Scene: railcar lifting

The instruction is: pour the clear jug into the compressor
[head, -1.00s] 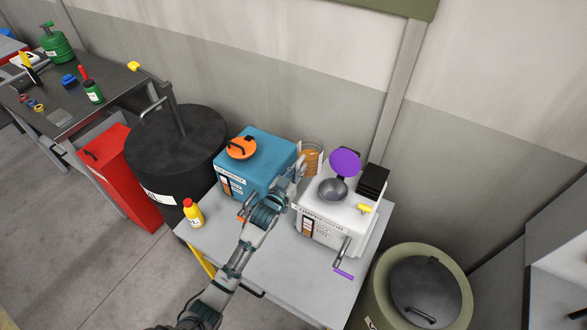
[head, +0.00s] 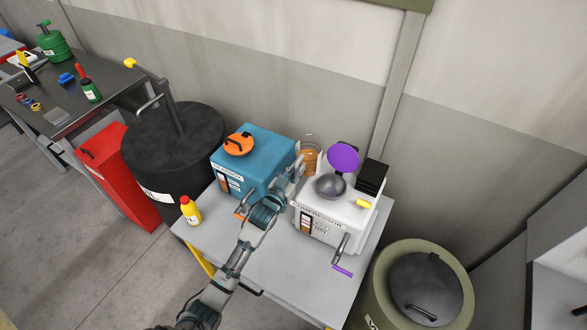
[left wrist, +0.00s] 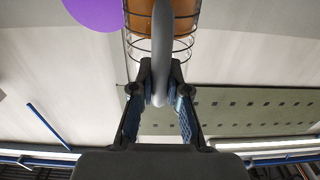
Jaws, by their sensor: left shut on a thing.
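The clear jug (head: 309,155), with amber liquid inside, is upright behind the gap between the blue gearbox and the white compressor (head: 325,222). My left gripper (head: 298,172) is shut on the jug's grey handle, which shows between the fingers in the left wrist view (left wrist: 161,85). The jug's amber body also shows at the top of that view. The compressor has a grey funnel-like bowl (head: 331,187) on top, with a purple round lid (head: 343,157) standing open behind it. The jug is left of the bowl, apart from it. My right gripper is not in view.
The blue box (head: 255,165) with an orange cap (head: 239,144) stands left of my arm. A small yellow bottle (head: 190,210) stands at the table's left edge. A purple-handled crank (head: 342,270) sticks out in front of the compressor. Black drum (head: 190,135) and olive barrel (head: 370,285) flank the table.

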